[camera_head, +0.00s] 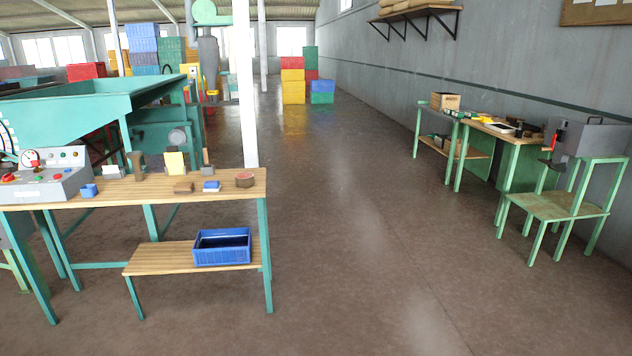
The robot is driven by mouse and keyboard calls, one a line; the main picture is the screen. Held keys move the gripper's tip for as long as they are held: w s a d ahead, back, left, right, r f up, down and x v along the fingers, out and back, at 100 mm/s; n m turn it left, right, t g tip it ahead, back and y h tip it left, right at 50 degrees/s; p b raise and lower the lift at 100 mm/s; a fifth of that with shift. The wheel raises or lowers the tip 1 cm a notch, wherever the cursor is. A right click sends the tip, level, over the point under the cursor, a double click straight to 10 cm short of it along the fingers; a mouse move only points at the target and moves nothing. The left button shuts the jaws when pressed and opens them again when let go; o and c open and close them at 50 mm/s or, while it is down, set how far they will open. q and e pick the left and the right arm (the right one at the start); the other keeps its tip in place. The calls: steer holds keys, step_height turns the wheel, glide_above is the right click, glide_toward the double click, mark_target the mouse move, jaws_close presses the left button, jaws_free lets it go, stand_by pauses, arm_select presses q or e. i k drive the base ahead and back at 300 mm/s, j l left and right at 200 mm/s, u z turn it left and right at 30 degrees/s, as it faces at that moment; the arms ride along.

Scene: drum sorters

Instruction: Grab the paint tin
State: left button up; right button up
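A short, round tin with a reddish-brown top (245,180) stands near the right end of the wooden-topped workbench (225,192) at the left. It looks like the paint tin, but it is too small to read any label. A small blue-and-white item (211,186) lies to its left. Neither of my grippers is in view.
The bench also holds a brown block (184,188), a yellow item (175,163) and a control box (45,176). A blue crate (222,248) sits on its lower shelf. A white post (245,80) rises behind. A green stool (556,206) stands right; the middle floor is clear.

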mark_target(244, 179)
steer(key=i, duration=1.7)
